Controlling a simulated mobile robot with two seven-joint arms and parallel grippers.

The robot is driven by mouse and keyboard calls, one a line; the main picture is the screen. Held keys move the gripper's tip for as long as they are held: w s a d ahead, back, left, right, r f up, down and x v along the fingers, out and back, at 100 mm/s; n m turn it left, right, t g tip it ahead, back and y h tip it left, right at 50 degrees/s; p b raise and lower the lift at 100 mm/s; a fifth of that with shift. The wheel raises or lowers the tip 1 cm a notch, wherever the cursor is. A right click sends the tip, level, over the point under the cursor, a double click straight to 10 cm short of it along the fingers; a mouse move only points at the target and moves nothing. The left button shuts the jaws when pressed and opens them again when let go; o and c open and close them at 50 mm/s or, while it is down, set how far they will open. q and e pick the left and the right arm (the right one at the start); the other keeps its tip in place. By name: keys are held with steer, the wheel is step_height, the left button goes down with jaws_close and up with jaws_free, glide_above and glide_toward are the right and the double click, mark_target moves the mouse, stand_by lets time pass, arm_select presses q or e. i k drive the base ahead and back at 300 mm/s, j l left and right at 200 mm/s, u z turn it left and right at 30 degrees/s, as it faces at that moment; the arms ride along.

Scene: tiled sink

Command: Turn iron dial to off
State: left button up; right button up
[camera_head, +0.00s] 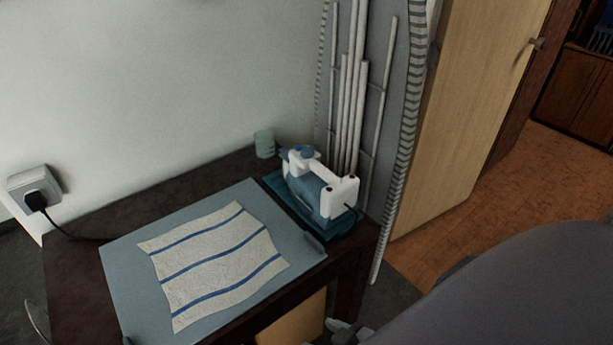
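The iron (318,187), white and blue, sits on a teal stand (341,227) at the right end of the dark table. A round blue dial (304,151) shows on top of the iron near its far end. Its setting marks are too small to read. My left gripper is not in view. A small grey mechanical part (346,333) at the bottom edge looks like part of my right gripper, in front of and below the table edge, well apart from the iron. Its fingers cannot be made out. A large dark grey shape at bottom right looks like part of me.
A striped cloth (212,259) lies on a light blue mat (128,282) on the dark table (75,290). A cup (264,143) stands behind the iron. A folded ironing board (394,110) leans upright behind it. A plug with a cord sits in the wall socket (36,186).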

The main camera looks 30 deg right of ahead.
mark_target(308, 151)
steer(key=j+z, duration=0.1)
steer(key=z, duration=0.9)
steer(key=k+j+z, duration=0.1)
steer(key=z, duration=0.35)
